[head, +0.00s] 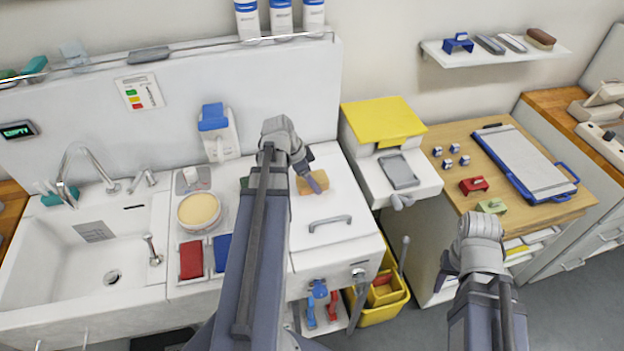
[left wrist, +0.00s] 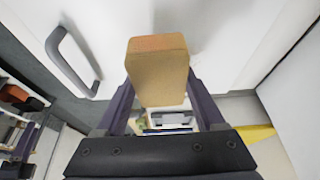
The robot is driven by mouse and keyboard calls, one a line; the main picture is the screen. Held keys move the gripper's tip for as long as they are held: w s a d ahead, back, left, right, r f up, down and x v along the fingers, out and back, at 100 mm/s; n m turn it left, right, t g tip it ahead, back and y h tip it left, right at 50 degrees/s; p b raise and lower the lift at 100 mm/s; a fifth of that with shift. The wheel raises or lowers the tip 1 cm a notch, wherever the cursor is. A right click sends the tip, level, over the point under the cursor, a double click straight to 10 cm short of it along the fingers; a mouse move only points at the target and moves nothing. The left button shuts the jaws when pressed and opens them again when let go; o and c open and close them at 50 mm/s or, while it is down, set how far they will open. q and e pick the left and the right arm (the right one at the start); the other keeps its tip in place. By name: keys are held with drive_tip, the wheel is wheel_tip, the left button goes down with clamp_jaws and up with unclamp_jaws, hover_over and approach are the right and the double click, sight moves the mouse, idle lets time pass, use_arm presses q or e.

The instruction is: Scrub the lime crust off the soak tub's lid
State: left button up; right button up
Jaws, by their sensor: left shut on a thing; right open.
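The soak tub's lid (head: 338,252) is a white panel with a grey bar handle (head: 330,222), set in the counter at the centre. My left gripper (head: 309,180) is over the far part of the lid, behind the handle. It is shut on a tan sponge block (head: 312,187) with an orange end. In the left wrist view the sponge (left wrist: 157,75) sits between the fingers above the white lid (left wrist: 225,30), the handle (left wrist: 75,60) to its left. I cannot tell whether it touches the lid, and no crust is clearly visible. My right gripper (head: 449,272) is open and empty, in front of the wooden desk.
A sink (head: 75,265), a round tan pad (head: 198,210) and red (head: 191,260) and blue cloths are left of the lid. A yellow-topped unit (head: 385,122) stands right of it. A clipboard (head: 525,160) and small blocks lie on the desk. A yellow bucket (head: 385,305) is below.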

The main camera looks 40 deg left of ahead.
use_arm(q)
drive_tip(key=shift+r+p, duration=0.6)
drive_tip(key=shift+r, duration=0.4)
drive_tip(key=shift+r, duration=0.1)
wheel_tip(320, 180, up, 3)
drive_tip(key=p, duration=0.3)
